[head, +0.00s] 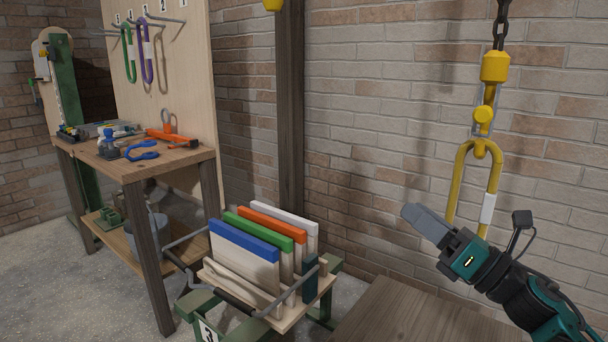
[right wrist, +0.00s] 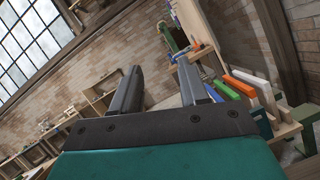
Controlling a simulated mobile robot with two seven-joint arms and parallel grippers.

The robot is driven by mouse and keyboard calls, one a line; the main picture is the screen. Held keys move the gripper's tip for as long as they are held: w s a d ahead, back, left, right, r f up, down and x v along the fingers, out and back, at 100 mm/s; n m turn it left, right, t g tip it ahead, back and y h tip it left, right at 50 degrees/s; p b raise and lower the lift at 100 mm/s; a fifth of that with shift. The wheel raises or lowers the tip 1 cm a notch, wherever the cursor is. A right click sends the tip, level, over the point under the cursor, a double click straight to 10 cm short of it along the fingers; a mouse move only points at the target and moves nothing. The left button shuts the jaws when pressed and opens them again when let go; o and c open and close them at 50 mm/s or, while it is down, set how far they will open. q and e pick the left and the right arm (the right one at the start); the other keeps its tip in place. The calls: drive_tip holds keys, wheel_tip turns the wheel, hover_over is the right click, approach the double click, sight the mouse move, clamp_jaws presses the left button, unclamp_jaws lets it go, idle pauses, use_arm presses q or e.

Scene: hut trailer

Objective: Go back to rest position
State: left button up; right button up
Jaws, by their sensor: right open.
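My right gripper (head: 426,221) is at the right of the head view, in front of the brick wall and beside a hanging yellow shackle (head: 461,190). It points up and to the left. In the right wrist view its two grey fingers (right wrist: 160,90) stand apart with nothing between them. In the head view I cannot tell whether the gripper touches the shackle or only overlaps it. My left gripper is not in view.
A rack of boards with coloured top edges (head: 245,242) stands at the lower middle. A wooden tabletop (head: 415,315) lies below my right arm. A workbench (head: 135,163) with tools stands at left. Concrete floor (head: 50,285) is clear at lower left.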

drive_tip(key=s+a+f+m+t+h, duration=0.1)
drive_tip(key=s+f+m+h, duration=0.3)
drive_tip(key=f+m, duration=0.65)
drive_tip(key=s+a+f+m+t+h, duration=0.1)
drive_tip(key=s+f+m+h, duration=0.2)
drive_tip(key=f+m+h, duration=0.7)
drive_tip(key=s+a+f+m+g+y, duration=0.1)
drive_tip(key=s+a+f+m+g, duration=0.1)
drive_tip(key=s+f+m+g, duration=0.4)
drive_tip(key=s+a+f+m+g+y, duration=0.1)
drive_tip(key=s+f+m, duration=0.5)
drive_tip(key=s+m, duration=0.45)
use_arm(q)
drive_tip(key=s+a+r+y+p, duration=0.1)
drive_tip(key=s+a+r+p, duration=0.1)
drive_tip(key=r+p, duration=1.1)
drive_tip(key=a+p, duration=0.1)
drive_tip(key=p, duration=0.4)
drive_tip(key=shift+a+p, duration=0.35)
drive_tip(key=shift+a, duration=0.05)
use_arm(e)
drive_tip(key=d+r+h, duration=0.1)
drive_tip(key=d+r, duration=0.2)
drive_tip(key=r, duration=1)
drive_tip(key=shift+d+r+m+h, duration=0.25)
drive_tip(key=shift+d+m+h, duration=0.05)
drive_tip(key=shift+d+m, duration=0.1)
